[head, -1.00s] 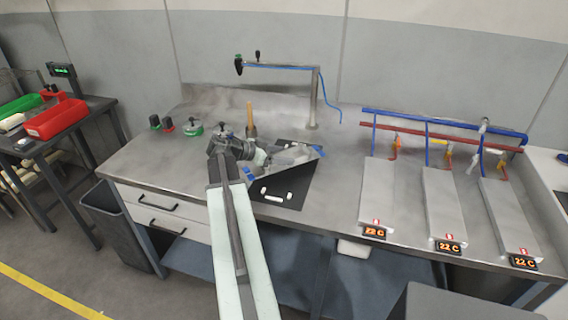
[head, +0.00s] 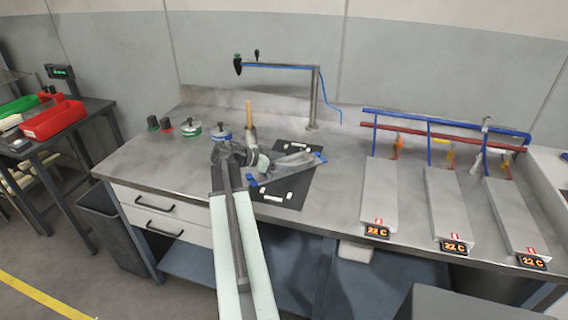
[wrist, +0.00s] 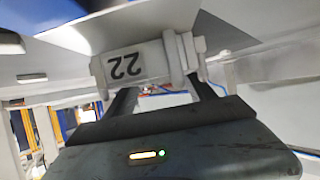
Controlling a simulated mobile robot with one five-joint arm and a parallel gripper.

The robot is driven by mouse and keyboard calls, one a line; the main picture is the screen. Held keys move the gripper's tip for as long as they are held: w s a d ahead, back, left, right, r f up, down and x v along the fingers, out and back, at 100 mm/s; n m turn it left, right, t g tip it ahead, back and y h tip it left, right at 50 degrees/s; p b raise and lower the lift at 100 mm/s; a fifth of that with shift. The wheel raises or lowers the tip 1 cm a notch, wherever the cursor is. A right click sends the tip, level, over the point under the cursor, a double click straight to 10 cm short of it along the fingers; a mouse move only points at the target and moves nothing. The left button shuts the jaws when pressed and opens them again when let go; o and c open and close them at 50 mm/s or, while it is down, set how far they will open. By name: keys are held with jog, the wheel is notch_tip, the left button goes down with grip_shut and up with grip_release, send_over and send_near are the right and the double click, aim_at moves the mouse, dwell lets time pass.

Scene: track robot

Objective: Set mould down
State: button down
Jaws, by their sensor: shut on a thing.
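The mould appears as a pale grey piece marked 22 (wrist: 125,68), upside down in the wrist view. My gripper (wrist: 163,98) is shut on it, with a dark finger at either side. In the head view my gripper (head: 284,167) is over a black mat (head: 291,203) with white marks on the steel bench. Grey parts with blue ends show there, but I cannot tell clearly which belong to the mould. My wrist and arm hide part of the mat. Whether the mould touches the mat cannot be told.
A post with a horizontal arm (head: 314,100) rises behind. Several grey plates (head: 379,190) with 22 C displays lie at the right, below red and blue pipes. Bench between mat and plates is clear.

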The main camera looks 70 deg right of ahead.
jog(key=shift+c, duration=1.6)
grip_release()
jog(key=shift+w+a+r+p, duration=0.1)
jog(key=shift+r+p, duration=0.15)
jog(key=shift+p, duration=0.1)
jog(key=p+v, duration=0.4)
jog(key=v, duration=0.6)
jog(key=shift+w+a+r+p, duration=0.2)
jog(key=shift+a+r+p, duration=0.05)
jog(key=shift+p, duration=0.1)
jog(key=shift+w+a, duration=0.25)
jog(key=shift+a, duration=0.1)
